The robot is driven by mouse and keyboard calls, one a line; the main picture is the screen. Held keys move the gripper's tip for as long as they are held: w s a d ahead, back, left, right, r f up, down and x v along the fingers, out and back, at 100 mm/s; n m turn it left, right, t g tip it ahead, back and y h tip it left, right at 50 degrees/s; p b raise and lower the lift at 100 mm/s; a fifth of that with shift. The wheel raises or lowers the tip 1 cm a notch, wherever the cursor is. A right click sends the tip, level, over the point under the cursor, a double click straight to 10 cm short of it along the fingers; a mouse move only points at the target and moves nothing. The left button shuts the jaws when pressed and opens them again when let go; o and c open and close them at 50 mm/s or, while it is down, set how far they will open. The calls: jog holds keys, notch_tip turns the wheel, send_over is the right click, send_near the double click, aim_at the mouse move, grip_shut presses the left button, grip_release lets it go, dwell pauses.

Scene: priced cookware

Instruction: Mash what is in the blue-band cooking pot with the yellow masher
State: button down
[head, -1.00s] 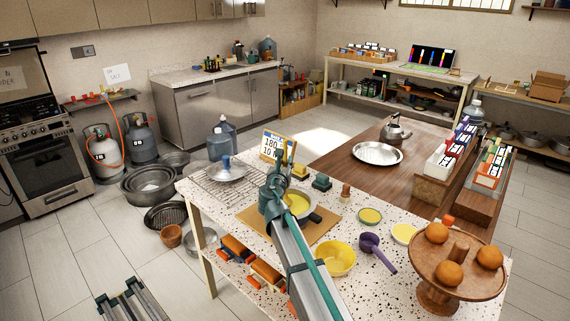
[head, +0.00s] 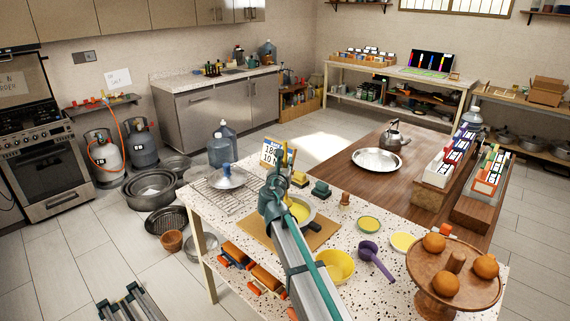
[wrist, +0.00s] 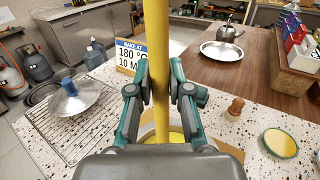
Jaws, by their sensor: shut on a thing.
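My gripper (wrist: 160,88) is shut on the upright yellow masher handle (wrist: 157,45), which runs down between the fingers. In the head view my gripper (head: 274,188) is above the cooking pot (head: 313,209) on the speckled counter. The pot has yellow contents (head: 299,211). My arm covers part of the pot in the head view. In the wrist view the pot is mostly hidden behind my gripper, with a yellow patch (wrist: 176,136) showing. The masher's lower end is hidden, so I cannot tell how deep it is. No blue band is clear.
A brown board (head: 321,233) lies under the pot. A yellow bowl (head: 336,266), a purple pan (head: 373,256) and a wooden stand (head: 428,270) with oranges are to the right. A wire rack with a lid (head: 228,177) and a sign (head: 271,152) are to the left and behind.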

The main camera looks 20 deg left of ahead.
jog(key=shift+r, duration=0.1)
notch_tip(320, 180, up, 4)
jog(key=p, duration=0.3)
dwell(0.6)
